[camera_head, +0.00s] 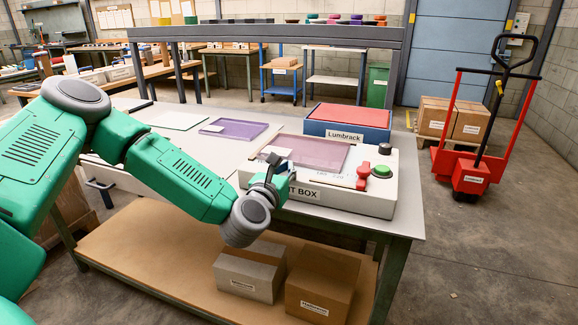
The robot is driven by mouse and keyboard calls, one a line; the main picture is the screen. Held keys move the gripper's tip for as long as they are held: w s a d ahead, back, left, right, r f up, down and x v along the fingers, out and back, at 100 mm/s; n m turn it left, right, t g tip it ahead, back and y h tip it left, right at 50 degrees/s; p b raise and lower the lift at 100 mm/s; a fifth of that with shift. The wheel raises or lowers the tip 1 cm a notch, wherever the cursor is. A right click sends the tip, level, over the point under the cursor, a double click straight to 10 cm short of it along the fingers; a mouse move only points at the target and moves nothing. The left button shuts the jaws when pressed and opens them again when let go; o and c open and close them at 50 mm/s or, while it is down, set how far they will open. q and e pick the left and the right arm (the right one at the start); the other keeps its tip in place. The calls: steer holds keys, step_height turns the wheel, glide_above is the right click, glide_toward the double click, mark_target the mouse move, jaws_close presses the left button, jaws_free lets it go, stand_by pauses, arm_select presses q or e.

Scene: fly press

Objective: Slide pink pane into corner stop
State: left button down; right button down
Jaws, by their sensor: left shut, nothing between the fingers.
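A pink pane (312,152) lies flat on the white light box (345,204) near the front right of the table. Its left end is close to my left gripper (273,161). My left gripper is shut and empty at the pane's front left, with its dark fingers over the light box. I cannot tell whether the fingers touch the pane. The corner stop cannot be made out clearly. My right gripper is out of view.
A purple pane (234,129) and a clear greenish pane (178,120) lie on the table to the left. A blue and red Lumbrack box (347,123) stands behind the light box. A red lever (363,176) and green button (381,171) sit at its right end.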

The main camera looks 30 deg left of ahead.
mark_target(305, 150)
arm_select(q)
steer(key=shift+w+a, duration=0.1)
steer(key=shift+w, duration=0.55)
steer(key=shift+w+d+r, duration=0.1)
steer(key=shift+w+d, duration=0.05)
steer(key=shift+d, duration=0.05)
steer(key=shift+w+a+f+b, duration=0.2)
steer(key=shift+w+a+b, duration=0.1)
steer(key=shift+w+b, duration=0.4)
steer(key=shift+a+r, duration=0.1)
steer(key=shift+r, duration=0.15)
